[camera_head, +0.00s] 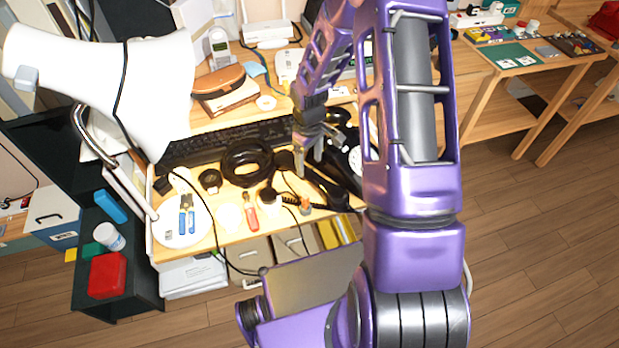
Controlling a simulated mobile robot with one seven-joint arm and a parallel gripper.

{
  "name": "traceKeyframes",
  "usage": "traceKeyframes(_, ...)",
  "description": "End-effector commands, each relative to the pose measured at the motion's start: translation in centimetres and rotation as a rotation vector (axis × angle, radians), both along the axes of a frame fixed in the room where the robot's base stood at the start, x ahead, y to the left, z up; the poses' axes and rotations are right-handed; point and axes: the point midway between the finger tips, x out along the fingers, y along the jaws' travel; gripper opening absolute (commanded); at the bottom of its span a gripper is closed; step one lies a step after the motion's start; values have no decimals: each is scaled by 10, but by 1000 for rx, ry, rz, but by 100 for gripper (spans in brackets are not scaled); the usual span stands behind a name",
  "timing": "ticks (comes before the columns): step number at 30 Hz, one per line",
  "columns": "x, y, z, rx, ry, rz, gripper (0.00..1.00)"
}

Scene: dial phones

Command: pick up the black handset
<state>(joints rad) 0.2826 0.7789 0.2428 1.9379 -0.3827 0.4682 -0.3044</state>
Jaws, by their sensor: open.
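The black handset (325,186) appears to be the long dark shape lying on the wooden desk, running from below my gripper toward the lower right. A black phone with a round white dial (355,158) sits beside it, mostly hidden behind my purple arm. My gripper (309,166) points down above the desk near the upper left end of the handset. Its jaws are open and nothing shows between them. Whether a finger touches the handset cannot be told from this view.
A black ring-shaped object (247,163) and a dark keyboard (215,143) lie left of my gripper. A large white lamp (155,90) stands at the left. A red-handled tool (251,214) and cables lie near the desk's front edge. Open floor (530,240) is at right.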

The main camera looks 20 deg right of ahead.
Motion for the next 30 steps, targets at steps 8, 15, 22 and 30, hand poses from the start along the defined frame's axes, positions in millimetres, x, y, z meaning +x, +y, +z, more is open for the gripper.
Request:
traceKeyframes(8,-3,1,-41,1,3,0,75)
traceKeyframes(15,-2,0,-49,-1,1,0,75)
traceKeyframes(22,-2,0,-49,-1,1,0,52)
traceKeyframes(30,-2,0,-49,-1,1,0,3)
